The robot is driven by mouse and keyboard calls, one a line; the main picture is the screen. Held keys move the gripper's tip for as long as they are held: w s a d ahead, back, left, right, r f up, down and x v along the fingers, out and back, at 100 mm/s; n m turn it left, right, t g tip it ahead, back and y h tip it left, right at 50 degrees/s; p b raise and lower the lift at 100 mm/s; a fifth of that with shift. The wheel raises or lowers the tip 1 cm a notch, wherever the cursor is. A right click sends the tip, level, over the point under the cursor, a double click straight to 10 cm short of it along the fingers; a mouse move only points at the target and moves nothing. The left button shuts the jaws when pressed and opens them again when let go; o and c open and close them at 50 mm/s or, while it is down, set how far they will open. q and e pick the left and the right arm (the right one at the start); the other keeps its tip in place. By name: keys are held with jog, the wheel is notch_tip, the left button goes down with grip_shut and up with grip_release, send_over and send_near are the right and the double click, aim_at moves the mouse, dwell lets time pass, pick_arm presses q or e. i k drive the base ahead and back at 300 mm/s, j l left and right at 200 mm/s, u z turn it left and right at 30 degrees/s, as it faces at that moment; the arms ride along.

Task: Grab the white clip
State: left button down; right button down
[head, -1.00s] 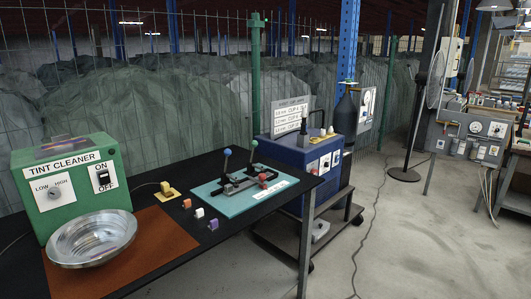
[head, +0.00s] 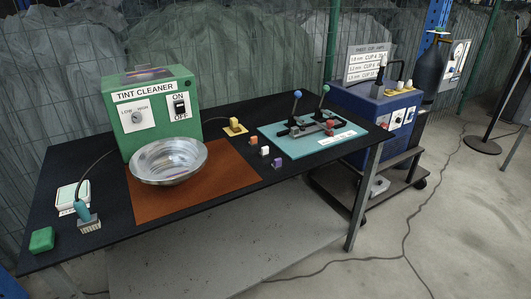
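A small white clip (head: 265,151) lies on the black table, just right of the brown mat. An orange clip (head: 253,141) lies behind it to the left, and a purple clip (head: 278,163) lies in front of it to the right. The three are apart from each other. Neither of my grippers shows in the head view.
A green tint cleaner box (head: 160,110) stands behind a metal bowl (head: 168,161) on the brown mat (head: 225,185). A teal board (head: 350,140) with levers is at the right. A brush (head: 85,215) and green block (head: 42,240) lie at the left. The table's front edge is near the clips.

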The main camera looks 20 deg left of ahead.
aim_at(264, 152)
jog(key=i+l, duration=0.4)
jog(key=l, duration=0.2)
jog(key=i+l+u, duration=0.1)
jog(key=u, duration=0.35)
jog(key=l+u, duration=0.3)
jog(key=u, duration=0.15)
jog(key=i+l+u, duration=0.1)
jog(key=u, duration=0.35)
jog(key=l, duration=0.1)
